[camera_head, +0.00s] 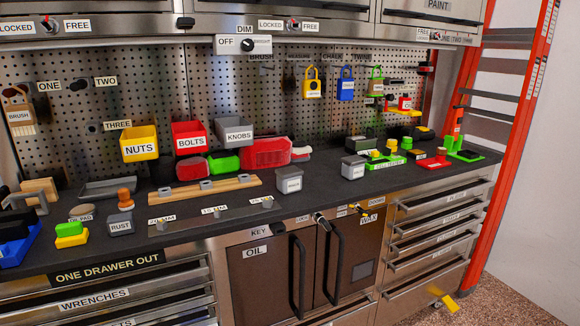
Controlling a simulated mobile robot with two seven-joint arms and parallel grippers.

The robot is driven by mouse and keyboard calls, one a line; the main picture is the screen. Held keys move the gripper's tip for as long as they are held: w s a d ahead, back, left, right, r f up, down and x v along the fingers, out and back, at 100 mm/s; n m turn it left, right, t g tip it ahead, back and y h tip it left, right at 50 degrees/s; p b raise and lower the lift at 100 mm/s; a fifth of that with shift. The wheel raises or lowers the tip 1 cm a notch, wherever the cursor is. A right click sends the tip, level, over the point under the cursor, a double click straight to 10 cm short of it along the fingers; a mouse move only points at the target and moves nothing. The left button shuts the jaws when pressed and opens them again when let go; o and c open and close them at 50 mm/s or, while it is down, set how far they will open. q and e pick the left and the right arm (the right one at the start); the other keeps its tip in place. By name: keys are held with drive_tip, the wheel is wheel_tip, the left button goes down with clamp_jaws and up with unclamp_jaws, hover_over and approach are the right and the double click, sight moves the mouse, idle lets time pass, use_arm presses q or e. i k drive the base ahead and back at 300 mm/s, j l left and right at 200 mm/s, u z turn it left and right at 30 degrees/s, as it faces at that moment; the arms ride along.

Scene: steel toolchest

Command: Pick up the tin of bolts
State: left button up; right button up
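Neither of my grippers is in view. Two small grey lidded tins stand on the dark worktop. One tin (289,180) is near the front edge at the middle, and the other tin (353,167) is farther right. Both have a pale label on the front that is too small to read, so I cannot tell which one holds bolts. A red bin (190,141) labelled BOLTS hangs on the pegboard behind. Its contents are not clear.
A yellow NUTS bin (140,145) and a grey KNOBS bin (234,132) flank the red bin. A wooden rail (205,189) with sockets lies left of the tins. A red toolbox-like block (267,153) stands behind. Bare worktop lies between the tins.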

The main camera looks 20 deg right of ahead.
sight(353, 167)
drive_tip(key=l+u, duration=0.2)
drive_tip(key=u, duration=0.15)
drive_tip(key=i+l+u, duration=0.1)
drive_tip(key=l+u, duration=0.35)
drive_tip(key=u, duration=0.2)
drive_tip(key=l+u, duration=0.3)
drive_tip(key=l, duration=0.15)
drive_tip(key=k+l+u, duration=0.25)
drive_tip(key=l, duration=0.15)
drive_tip(key=l+u, duration=0.15)
drive_tip(key=l, duration=0.3)
drive_tip(key=k+l+u, duration=0.15)
drive_tip(key=l, duration=0.3)
drive_tip(key=k+l, duration=0.1)
drive_tip(key=l, duration=0.2)
drive_tip(key=k+l, duration=0.15)
drive_tip(key=l, duration=0.15)
drive_tip(key=k+l+u, duration=0.1)
drive_tip(key=l, duration=0.2)
